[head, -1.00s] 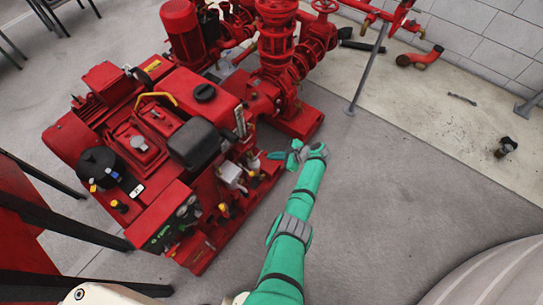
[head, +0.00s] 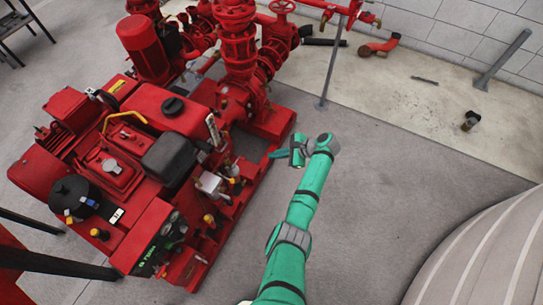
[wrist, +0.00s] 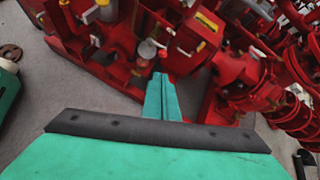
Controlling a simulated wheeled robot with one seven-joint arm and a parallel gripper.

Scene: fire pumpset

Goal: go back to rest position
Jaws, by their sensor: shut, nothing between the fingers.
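My green arm reaches up the middle of the head view. Its gripper (head: 279,154) points left toward the red fire pumpset (head: 150,150), apart from its right side. In the wrist view my gripper (wrist: 161,78) has its green fingers together, with nothing between them. The pumpset's red frame and fittings (wrist: 120,60) show beyond the fingertips.
Red vertical pipework with a valve wheel (head: 283,7) stands behind the pumpset. A grey post (head: 332,62) stands right of it. A loose red elbow pipe (head: 379,47) lies by the block wall (head: 470,40). A large striped grey rounded surface (head: 480,255) fills the lower right. Grey floor (head: 390,170) is clear right of my arm.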

